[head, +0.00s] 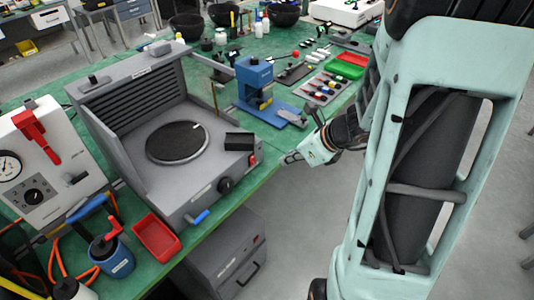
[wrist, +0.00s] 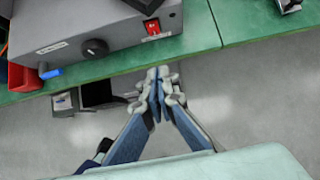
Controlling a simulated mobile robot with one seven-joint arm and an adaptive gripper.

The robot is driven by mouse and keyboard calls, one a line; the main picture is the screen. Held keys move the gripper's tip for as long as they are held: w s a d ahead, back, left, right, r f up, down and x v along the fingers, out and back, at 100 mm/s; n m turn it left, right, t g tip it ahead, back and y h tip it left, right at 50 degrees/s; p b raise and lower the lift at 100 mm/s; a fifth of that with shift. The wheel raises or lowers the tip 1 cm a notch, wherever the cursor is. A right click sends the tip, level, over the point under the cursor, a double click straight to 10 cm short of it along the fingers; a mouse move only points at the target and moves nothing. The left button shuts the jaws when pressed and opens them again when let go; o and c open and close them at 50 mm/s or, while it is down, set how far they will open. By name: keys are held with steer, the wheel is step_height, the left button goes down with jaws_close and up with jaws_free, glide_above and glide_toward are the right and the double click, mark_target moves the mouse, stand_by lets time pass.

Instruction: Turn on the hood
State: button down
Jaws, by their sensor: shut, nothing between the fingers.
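The hood is a grey open-fronted box (head: 112,112) on the green bench, with slatted vents at its back and a dark round plate (head: 177,142) inside. Its front panel carries a black knob (head: 225,185) and a red rocker switch (head: 252,160). In the wrist view the red switch (wrist: 152,27) sits right of the black knob (wrist: 95,48), above my fingertips. My gripper (head: 291,157) is shut and empty, off the bench's front edge and to the right of the switch. In the wrist view my gripper's fingertips (wrist: 158,75) meet, apart from the panel. The switch's position is too small to tell.
A blue press (head: 257,85) stands right of the hood on the bench. A red tray (head: 157,237) and a blue handle (head: 200,217) are at the hood's front left. A grey cabinet (head: 228,260) stands below the bench. Open floor lies in front.

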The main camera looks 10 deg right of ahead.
mark_target(253, 160)
steer(key=shift+w+a+r+b+x, duration=0.25)
steer(key=shift+r+x, duration=0.05)
steer(key=shift+x, duration=1.85)
steer(key=shift+w+a+r+b+x, duration=0.25)
steer(key=shift+b+x, duration=0.05)
steer(key=shift+x, duration=1.85)
steer(key=shift+w+a+r+b+x, duration=0.25)
steer(key=shift+r+x, duration=0.05)
steer(key=shift+x, duration=1.85)
steer(key=shift+f+b, duration=0.15)
steer(key=shift+b, duration=0.2)
steer(key=shift+w+f+b, duration=0.15)
steer(key=shift+f+b, duration=0.1)
steer(key=shift+b, duration=0.85)
steer(key=shift+a+t+y+b, duration=0.1)
steer(key=shift+t+y+b, duration=0.35)
steer(key=shift+b, duration=1.4)
